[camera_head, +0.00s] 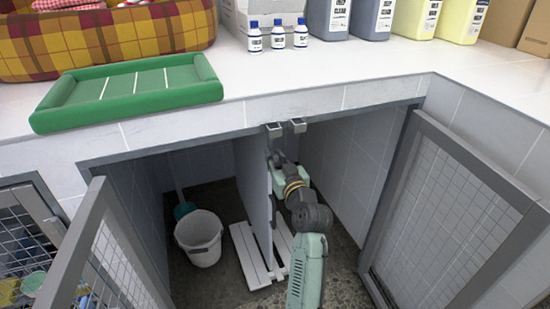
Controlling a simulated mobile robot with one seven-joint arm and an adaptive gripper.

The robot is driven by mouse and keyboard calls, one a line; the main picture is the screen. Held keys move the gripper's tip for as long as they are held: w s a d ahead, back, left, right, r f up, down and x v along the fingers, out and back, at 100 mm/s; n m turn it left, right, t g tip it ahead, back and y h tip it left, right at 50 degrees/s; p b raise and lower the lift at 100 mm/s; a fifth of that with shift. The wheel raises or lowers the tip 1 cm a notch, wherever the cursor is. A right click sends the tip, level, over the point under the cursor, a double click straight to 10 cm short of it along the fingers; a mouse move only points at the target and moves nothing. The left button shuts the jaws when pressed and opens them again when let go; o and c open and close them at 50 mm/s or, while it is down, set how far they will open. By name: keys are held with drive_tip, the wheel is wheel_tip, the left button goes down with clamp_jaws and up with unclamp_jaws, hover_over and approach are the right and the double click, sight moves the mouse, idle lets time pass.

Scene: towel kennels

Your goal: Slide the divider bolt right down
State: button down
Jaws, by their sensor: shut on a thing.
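The divider (255,185) is a grey upright panel between two open kennel bays under the counter. Two small grey metal brackets (297,125) sit on the top frame at the divider's front edge. My gripper (275,158) is at this front edge, just below the brackets, with my arm reaching up to it from below. It is shut on what appears to be the divider bolt. The bolt is small and mostly hidden by my gripper and wrist, so how far up or down it stands cannot be told.
Mesh doors stand open at left (100,250) and right (450,210). A white bucket (199,240) stands in the left bay beside a white slatted board (246,254). On the counter are a green tray (135,88), a plaid bed (110,35), small bottles and larger jugs.

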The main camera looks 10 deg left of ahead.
drive_tip(key=c, duration=1.5)
unclamp_jaws()
drive_tip(key=shift+f, duration=0.2)
drive_tip(key=v, duration=1.2)
